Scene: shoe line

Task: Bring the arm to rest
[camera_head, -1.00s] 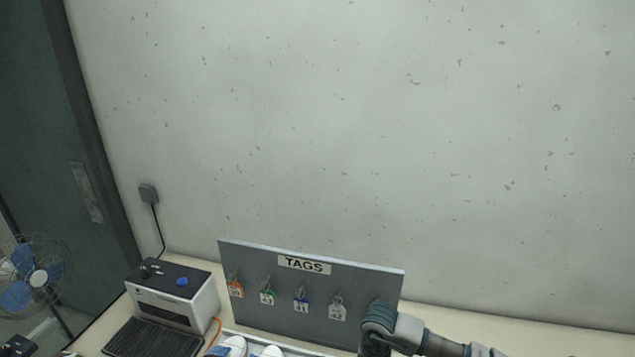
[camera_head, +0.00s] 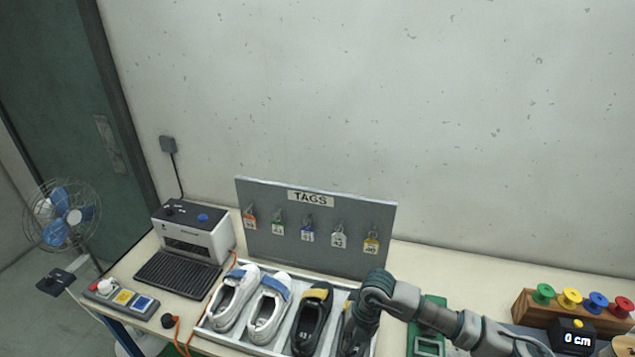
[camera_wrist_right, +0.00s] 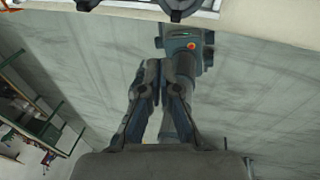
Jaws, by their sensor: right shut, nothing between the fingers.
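My right arm (camera_head: 425,310) comes in from the lower right in the head view and bends down over the right part of a shoe tray (camera_head: 207,333). My right gripper (camera_head: 358,340) is dark and hard to make out there against a black shoe (camera_head: 347,325), which it partly covers. In the right wrist view the two fingers of the right gripper (camera_wrist_right: 166,66) are together, with nothing between them. My left gripper is not in view.
The tray also holds white shoes (camera_head: 268,305) and another black shoe (camera_head: 311,318). Behind stands a TAGS board (camera_head: 320,240) with several hanging tags. A printer-like machine (camera_head: 193,238) is at left; a wooden block of coloured spools (camera_head: 520,308) and a 0 cm display (camera_head: 572,338) are at right.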

